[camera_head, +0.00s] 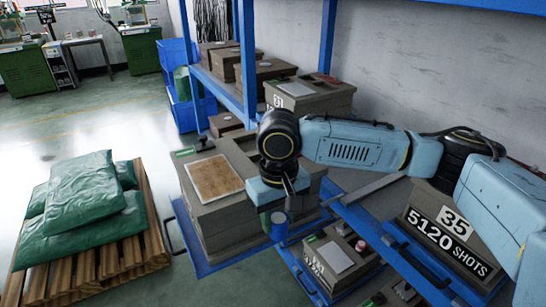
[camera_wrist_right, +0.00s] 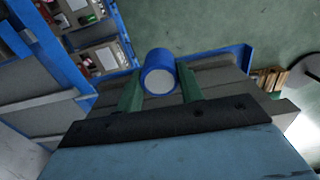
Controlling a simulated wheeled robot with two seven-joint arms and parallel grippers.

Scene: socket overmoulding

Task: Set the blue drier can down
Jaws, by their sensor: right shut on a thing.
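The blue drier can (camera_head: 279,227) hangs under my right gripper (camera_head: 285,203) in the head view, in front of the grey mould block on the pulled-out blue shelf. In the right wrist view the blue can (camera_wrist_right: 158,72) sits between the two green fingers of my right gripper (camera_wrist_right: 160,85), its pale round end facing the camera. The fingers are shut on it. I cannot tell whether its far end touches anything. My left gripper is not in view.
The mould block (camera_head: 228,218) carries a tan plate (camera_head: 214,177) on top and fills most of the blue shelf (camera_head: 212,264). More moulds stand on the blue rack (camera_head: 249,60). Green sacks (camera_head: 75,205) lie on a wooden pallet (camera_head: 100,255) at left. Floor between is clear.

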